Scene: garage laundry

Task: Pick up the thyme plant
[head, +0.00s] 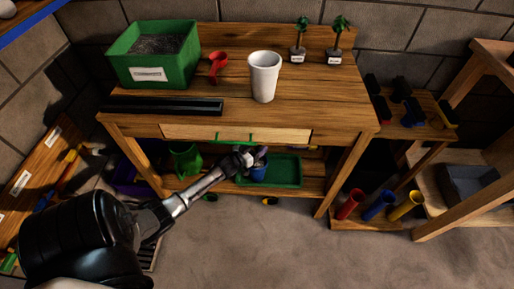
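Two small green plants with white labels stand at the back right of the wooden workbench (330,95): a left plant (301,27) and a right plant (341,24). The label print is too small to read, so I cannot tell which is the thyme. My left gripper (258,157) is in front of the bench, around drawer height in the picture, well away from both plants. Its fingers are small and dark, and I cannot tell whether they are open. My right gripper is not in view.
A white cup (264,77) stands mid-bench, with a red scoop (218,64), a green soil box (153,57) and a black bar (163,106) to its left. Below are a green-handled drawer (290,136) and a green tray (286,172). The bench's right front is clear.

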